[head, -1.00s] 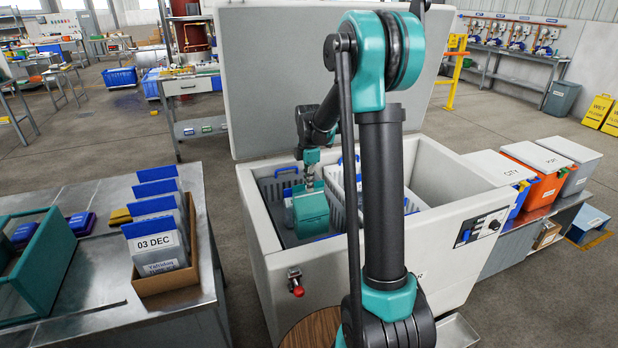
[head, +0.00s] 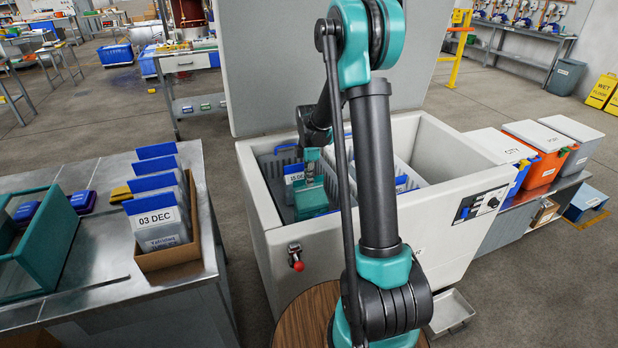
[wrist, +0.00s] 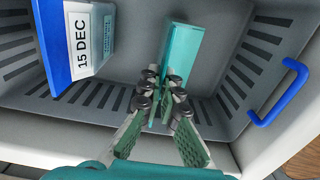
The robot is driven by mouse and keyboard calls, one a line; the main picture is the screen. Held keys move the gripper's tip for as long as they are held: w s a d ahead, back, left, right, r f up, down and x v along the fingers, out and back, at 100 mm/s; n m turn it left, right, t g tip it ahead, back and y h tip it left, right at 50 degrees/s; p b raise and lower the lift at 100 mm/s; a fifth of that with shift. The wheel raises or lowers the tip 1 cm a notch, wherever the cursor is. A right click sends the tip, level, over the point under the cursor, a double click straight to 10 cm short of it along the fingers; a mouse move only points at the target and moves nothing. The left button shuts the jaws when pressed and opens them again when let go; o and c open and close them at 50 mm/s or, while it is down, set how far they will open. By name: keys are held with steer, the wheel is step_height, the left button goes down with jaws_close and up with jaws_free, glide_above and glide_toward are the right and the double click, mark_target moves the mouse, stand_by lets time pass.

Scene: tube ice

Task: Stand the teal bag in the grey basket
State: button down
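The teal bag (wrist: 188,50) is inside the grey basket (wrist: 275,45) in the wrist view, with its bright top face towards the camera. My gripper (wrist: 164,88) has its fingertips on either side of the bag's near end and appears shut on it. In the head view the teal bag (head: 310,202) is low in the basket, below my gripper (head: 311,177). The basket wall hides its bottom, so I cannot tell whether it touches the floor. A blue-topped bag marked 15 DEC (wrist: 79,40) stands in the same basket, apart from the teal bag.
The grey basket has slotted walls and a blue handle (wrist: 283,92). It sits inside an open white chest freezer (head: 262,222), beside another basket with bags. A brown box (head: 168,258) of blue-topped bags stands on the metal table at left. Some basket floor is clear.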

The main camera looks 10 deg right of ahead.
steer(key=shift+f, duration=0.35)
stand_by(0.6)
steer(key=c, duration=1.3)
jaws_free()
steer(key=shift+r, duration=3.5)
